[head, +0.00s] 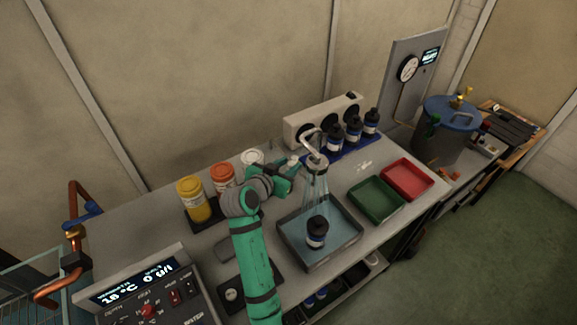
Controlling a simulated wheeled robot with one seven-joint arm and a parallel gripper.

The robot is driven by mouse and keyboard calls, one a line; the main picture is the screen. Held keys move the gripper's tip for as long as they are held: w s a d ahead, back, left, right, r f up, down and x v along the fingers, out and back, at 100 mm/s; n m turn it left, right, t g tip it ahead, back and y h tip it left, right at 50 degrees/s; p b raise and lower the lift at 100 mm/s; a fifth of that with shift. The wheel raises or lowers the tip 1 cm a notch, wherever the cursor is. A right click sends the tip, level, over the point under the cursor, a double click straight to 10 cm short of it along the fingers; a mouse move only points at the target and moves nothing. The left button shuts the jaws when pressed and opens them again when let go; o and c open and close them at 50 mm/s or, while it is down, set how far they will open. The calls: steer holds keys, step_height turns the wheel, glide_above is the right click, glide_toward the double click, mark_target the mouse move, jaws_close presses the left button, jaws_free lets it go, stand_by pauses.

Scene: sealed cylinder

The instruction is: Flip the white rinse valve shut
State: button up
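The rinse tap (313,142) is a metal gooseneck with a round shower head. Thin streams of water fall from it into a grey tray (346,243). A small white piece, which looks like the rinse valve (293,160), sits just left of the tap head. My gripper (289,174), at the end of the green arm, is right beside and just below this white piece. I cannot tell whether they touch. The fingers are small and partly overlapped by the wrist, so their opening is unclear. A dark bottle (317,226) stands in the tray under the water.
Several dark bottles (353,131) stand behind the tap. Green (376,200) and red (408,180) trays lie right. A control panel (150,296) is at front left.

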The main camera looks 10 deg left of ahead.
steer(key=shift+o, duration=0.2)
steer(key=shift+a, duration=0.1)
steer(key=v, duration=1)
steer(key=shift+s+a, duration=0.2)
steer(key=shift+s, duration=0.15)
steer(key=shift+r, duration=0.15)
